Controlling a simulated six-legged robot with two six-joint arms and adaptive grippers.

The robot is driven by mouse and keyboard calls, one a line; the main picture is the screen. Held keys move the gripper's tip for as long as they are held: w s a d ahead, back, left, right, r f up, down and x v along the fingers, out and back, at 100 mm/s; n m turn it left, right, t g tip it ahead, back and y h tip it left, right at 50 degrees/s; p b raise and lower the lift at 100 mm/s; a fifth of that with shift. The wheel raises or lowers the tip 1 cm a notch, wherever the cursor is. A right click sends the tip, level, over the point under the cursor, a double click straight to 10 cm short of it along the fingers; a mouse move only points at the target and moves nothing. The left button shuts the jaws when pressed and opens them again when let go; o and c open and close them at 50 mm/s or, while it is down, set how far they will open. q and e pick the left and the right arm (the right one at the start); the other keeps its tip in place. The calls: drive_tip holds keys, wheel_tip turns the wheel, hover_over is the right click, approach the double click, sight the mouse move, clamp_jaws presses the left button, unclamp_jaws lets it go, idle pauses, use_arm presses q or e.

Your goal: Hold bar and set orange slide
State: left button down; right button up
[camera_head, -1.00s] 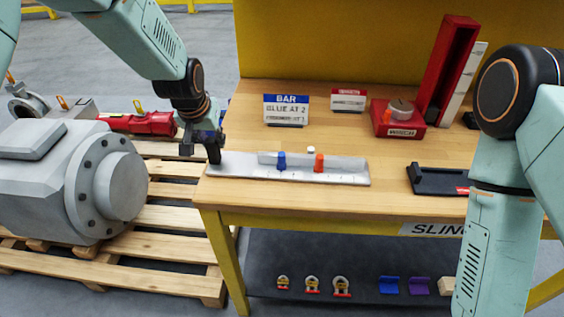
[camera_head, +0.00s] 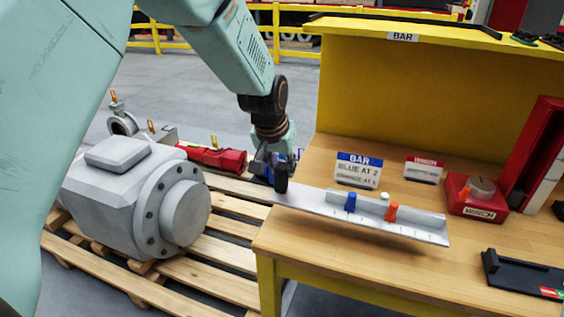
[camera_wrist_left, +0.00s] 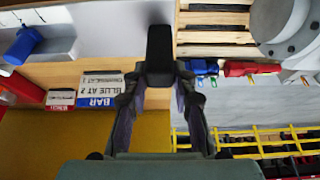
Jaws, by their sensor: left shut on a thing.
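The pale grey bar (camera_head: 318,203) lies along the front left of the workbench, with scale marks on its face. A blue slide (camera_head: 350,201) stands near its middle and an orange slide (camera_head: 392,212) is right of it. My left gripper (camera_head: 281,178) is shut on the bar's left end, at the table's left edge. I cannot tell whether the bar is slightly raised. My right gripper is out of view.
A BAR sign (camera_head: 358,170) reading "BLUE AT 2" stands behind the bar, its lower line unclear. A white peg (camera_head: 384,198) is between the slides. A red winch box (camera_head: 477,197) and black tray (camera_head: 522,274) are right. A large grey machine (camera_head: 135,195) sits on pallets left.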

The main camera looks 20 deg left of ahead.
sight(281, 188)
use_arm(q)
drive_tip(key=f, duration=0.3)
drive_tip(key=shift+w+f, duration=0.25)
drive_tip(key=shift+f, duration=0.1)
drive_tip(key=shift+s+f, duration=0.2)
drive_tip(key=shift+f, duration=0.1)
drive_tip(key=shift+x, duration=0.8)
drive_tip(key=shift+s, duration=0.2)
drive_tip(key=shift+s+r, duration=0.1)
drive_tip(key=shift+f, duration=0.25)
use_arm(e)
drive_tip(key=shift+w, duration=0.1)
use_arm(q)
drive_tip(key=shift+f, duration=0.25)
drive_tip(key=shift+f, duration=0.1)
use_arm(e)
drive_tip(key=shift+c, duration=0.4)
